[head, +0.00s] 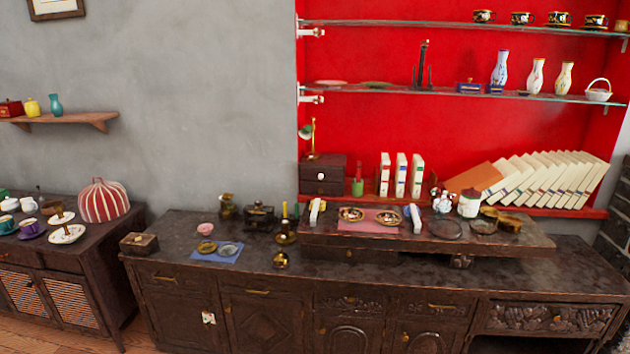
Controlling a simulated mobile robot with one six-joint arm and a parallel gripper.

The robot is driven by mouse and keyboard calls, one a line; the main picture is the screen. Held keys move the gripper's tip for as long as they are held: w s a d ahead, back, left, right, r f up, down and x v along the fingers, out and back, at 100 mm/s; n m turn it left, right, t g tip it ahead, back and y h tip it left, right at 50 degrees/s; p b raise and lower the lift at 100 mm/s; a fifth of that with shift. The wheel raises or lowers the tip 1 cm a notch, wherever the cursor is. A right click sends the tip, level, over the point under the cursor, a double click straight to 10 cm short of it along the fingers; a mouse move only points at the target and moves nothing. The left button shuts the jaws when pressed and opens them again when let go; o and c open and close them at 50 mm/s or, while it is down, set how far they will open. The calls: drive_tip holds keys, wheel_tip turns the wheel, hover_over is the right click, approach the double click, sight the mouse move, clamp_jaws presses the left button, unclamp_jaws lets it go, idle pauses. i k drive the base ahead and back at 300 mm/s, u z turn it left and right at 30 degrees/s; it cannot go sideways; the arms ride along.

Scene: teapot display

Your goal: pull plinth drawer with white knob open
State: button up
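A small dark wooden drawer box (323,165) stands at the left end of the red alcove, in the head view. Its front has an upper and a lower drawer. A small white knob (321,177) shows on the front, near the lower drawer (322,187). Both drawers look flush with the box. A lamp with a green shade (306,131) rises at its left end. My gripper is not in view.
A long dark sideboard (180,240) runs below, with a raised platform (530,243) bearing bowls and jars. A green cup (357,187) and upright books (400,175) stand right of the drawer box. Glass shelves (450,96) hang above.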

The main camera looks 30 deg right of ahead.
sight(306, 172)
drive_tip(key=z, duration=0.05)
drive_tip(key=i, duration=1)
drive_tip(key=u, duration=0.05)
